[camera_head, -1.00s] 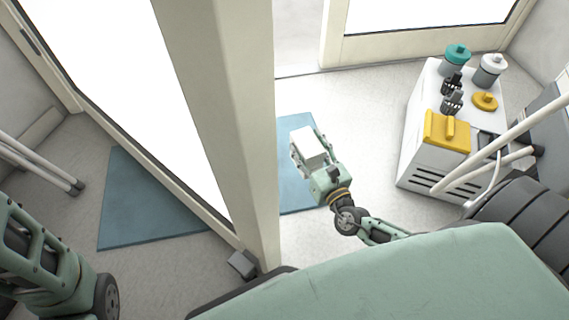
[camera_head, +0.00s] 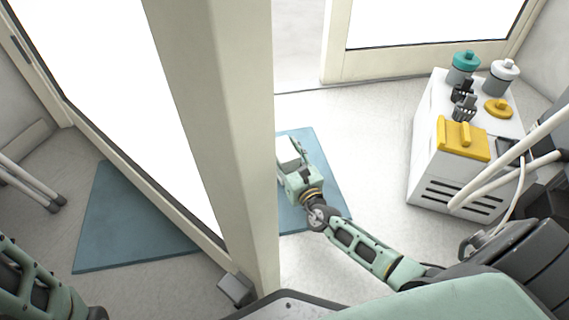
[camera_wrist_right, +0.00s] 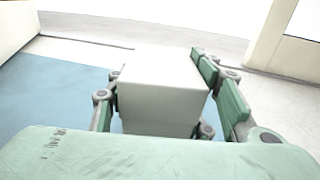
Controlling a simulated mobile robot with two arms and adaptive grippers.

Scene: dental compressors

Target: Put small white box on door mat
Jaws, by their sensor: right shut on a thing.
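The small white box (camera_wrist_right: 162,88) is clasped between the fingers of my right gripper (camera_wrist_right: 165,80) in the right wrist view. In the head view my right gripper (camera_head: 288,158) reaches over the blue door mat (camera_head: 325,185), and the box is mostly hidden behind the door post. The mat also shows in the right wrist view (camera_wrist_right: 45,95), below and beyond the box. I cannot tell the exact height of the box above it. My left arm shows at the lower left of the head view, but its fingers are out of frame.
A thick cream post (camera_head: 215,130) stands close to the left of my right gripper. Another blue mat area (camera_head: 130,225) lies left of it, beside the glass door. A white compressor cabinet (camera_head: 432,150) with bottles stands at right. Floor between mat and cabinet is clear.

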